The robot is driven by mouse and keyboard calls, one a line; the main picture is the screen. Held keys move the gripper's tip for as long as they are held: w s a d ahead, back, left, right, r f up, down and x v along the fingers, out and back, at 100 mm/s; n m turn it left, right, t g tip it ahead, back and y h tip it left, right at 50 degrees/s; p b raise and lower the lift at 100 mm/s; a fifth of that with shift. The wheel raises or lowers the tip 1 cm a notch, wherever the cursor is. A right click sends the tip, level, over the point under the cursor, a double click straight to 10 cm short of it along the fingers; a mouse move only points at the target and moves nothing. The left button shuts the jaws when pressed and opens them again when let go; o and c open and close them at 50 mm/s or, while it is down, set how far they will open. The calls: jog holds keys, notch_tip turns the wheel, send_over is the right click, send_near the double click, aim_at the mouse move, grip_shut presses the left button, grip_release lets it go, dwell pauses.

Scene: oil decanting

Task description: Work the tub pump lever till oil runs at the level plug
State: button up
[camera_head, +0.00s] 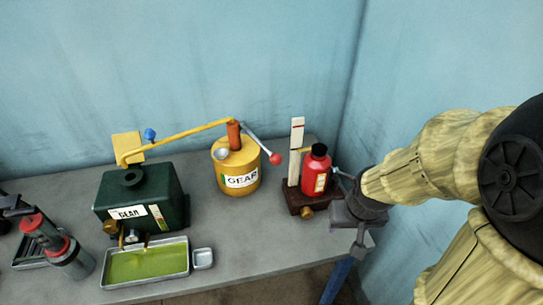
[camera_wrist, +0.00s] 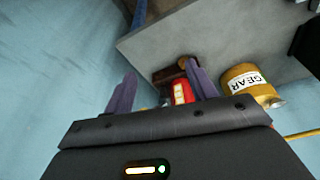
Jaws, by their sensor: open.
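The tub pump is a yellow tub (camera_head: 239,180) labelled GEAR at the middle back of the bench. An orange-brown pump column stands on it. Its grey lever (camera_head: 256,140) slopes down to the right and ends in a red ball (camera_head: 275,158). A yellow pipe (camera_head: 185,135) runs from the column to the green gear case (camera_head: 165,190). Brass fittings (camera_head: 109,226) show on the case's front; I cannot tell which is the level plug. My gripper (camera_head: 345,212) is open and empty at the bench's right end, away from the lever. Its fingers frame the red bottle in the wrist view (camera_wrist: 160,88).
The red bottle (camera_head: 316,173) stands on a dark base with a white gauge board, between my gripper and the tub. A tray (camera_head: 186,272) of green-yellow oil lies before the case. A small dish (camera_head: 203,259) sits beside it.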

aim_at(272, 154)
jog(key=w+f+n+t+y+b, duration=0.2)
jog(key=w+f+n+t, duration=0.4)
jog(key=w, duration=0.6)
jog(key=w+a+r+n+t+y+b, duration=0.1)
jog(key=a+n+t+y, duration=0.3)
jog(key=a+y, duration=0.3)
jog(key=y, duration=0.3)
jog(key=shift+w+a+r+t, duration=0.15)
jog(key=shift+w+r+t, duration=0.15)
jog(key=shift+w, duration=0.1)
jog(key=shift+n, duration=0.3)
jog(key=p+x, duration=0.5)
jog(key=x, duration=1.2)
jog(key=shift+w+a, duration=0.15)
jog(key=shift+a, duration=0.05)
grip_shut()
